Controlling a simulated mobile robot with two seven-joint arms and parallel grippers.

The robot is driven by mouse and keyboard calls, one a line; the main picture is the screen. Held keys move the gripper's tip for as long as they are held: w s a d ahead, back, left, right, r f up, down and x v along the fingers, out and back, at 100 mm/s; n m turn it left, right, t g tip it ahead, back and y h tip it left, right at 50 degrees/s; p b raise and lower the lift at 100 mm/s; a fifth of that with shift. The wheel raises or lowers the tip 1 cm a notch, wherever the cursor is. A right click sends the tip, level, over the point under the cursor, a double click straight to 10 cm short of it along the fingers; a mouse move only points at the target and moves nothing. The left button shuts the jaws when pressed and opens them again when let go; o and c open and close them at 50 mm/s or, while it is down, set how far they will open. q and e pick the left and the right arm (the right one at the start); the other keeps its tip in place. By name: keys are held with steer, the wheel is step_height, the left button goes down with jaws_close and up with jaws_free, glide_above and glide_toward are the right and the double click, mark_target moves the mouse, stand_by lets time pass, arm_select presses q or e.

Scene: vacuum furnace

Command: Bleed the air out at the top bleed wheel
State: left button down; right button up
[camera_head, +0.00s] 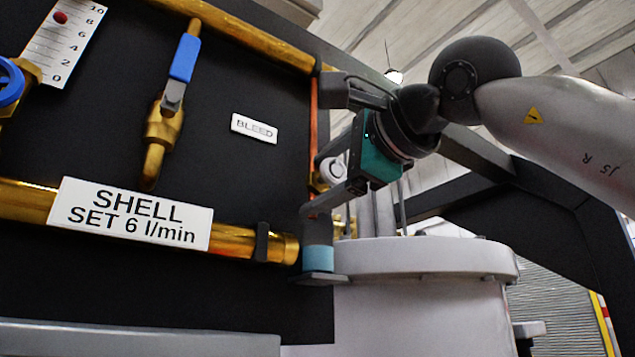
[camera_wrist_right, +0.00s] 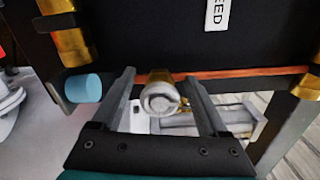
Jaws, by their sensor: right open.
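The bleed wheel is a small white round knob (camera_head: 333,170) on a brass fitting at the right edge of the black panel. In the right wrist view the wheel (camera_wrist_right: 160,97) sits between my two fingers, near their tips, with a gap on both sides. My right gripper (camera_head: 318,150) is open around it, one finger above and one below in the head view; it also shows in the right wrist view (camera_wrist_right: 159,78). The white BLEED label (camera_head: 254,128) is left of the wheel. My left gripper is not in view.
A thin copper tube (camera_wrist_right: 240,73) runs behind the wheel. A light-blue cylinder (camera_head: 318,258) is below it, near a white round vessel (camera_head: 425,258). A blue-handled valve (camera_head: 185,58) and brass pipes are on the panel, with a SHELL SET 6 l/min sign (camera_head: 130,216).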

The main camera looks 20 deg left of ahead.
steer(key=b+v, duration=0.3)
steer(key=v, duration=1.1)
steer(key=shift+s+d, duration=0.2)
